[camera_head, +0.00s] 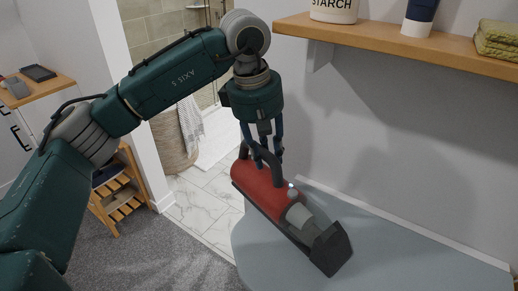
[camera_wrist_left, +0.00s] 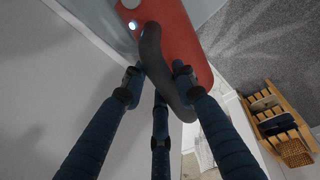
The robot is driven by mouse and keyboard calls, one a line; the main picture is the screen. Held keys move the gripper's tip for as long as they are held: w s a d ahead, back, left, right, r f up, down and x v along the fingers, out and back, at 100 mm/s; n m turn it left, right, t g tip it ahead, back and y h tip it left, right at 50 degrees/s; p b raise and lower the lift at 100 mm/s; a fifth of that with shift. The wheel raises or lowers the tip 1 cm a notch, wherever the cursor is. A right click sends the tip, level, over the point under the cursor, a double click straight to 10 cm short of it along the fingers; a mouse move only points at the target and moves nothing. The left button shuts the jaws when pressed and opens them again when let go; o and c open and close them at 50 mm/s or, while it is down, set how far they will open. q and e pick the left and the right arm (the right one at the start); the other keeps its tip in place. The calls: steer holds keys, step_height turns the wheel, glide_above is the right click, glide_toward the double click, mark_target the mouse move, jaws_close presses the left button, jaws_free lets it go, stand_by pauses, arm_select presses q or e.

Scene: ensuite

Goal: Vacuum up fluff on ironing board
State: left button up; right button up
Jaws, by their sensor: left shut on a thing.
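A red and black handheld vacuum (camera_head: 265,190) is tilted over the left end of the grey-blue ironing board (camera_head: 390,262), its dark nozzle pointing down to the right. My left gripper (camera_head: 265,157) is shut on the vacuum's black handle. The left wrist view shows the blue fingers around the handle (camera_wrist_left: 158,62) and the red body (camera_wrist_left: 182,38) beyond. I cannot tell whether the nozzle touches the board. No fluff can be made out on the visible part of the board. My right gripper is not in view.
A wooden shelf (camera_head: 400,45) with a starch container (camera_head: 334,10), a blue and white bottle (camera_head: 419,17) and green towels (camera_head: 497,38) runs above the board. A laundry basket (camera_head: 174,142) stands in the doorway. A slatted wooden rack (camera_head: 122,195) stands at left.

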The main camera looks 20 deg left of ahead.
arm_select(q)
steer(key=shift+s+d, duration=0.3)
steer(key=shift+d, duration=0.6)
steer(key=shift+s+d, duration=0.25)
steer(key=shift+d, duration=0.65)
steer(key=shift+s+d, duration=0.25)
steer(key=shift+d, duration=0.4)
steer(key=shift+s+d, duration=0.2)
steer(key=shift+d, duration=0.4)
steer(key=shift+s+d+r, duration=0.1)
steer(key=shift+s+d, duration=0.15)
steer(key=shift+d, duration=0.55)
steer(key=shift+s+d+f, duration=0.1)
steer(key=shift+s+d, duration=0.15)
steer(key=shift+d, duration=0.5)
steer(key=shift+s+d+r, duration=0.1)
steer(key=shift+s+d, duration=0.15)
steer(key=shift+d, duration=0.55)
steer(key=shift+s+d+b, duration=0.2)
steer(key=shift+s+d, duration=0.1)
steer(key=shift+d, duration=0.5)
steer(key=shift+s+d+b, duration=0.2)
steer(key=shift+s+d, duration=0.05)
steer(key=shift+d, duration=0.55)
steer(key=shift+r+p, duration=1.85)
steer(key=shift+r, duration=1.05)
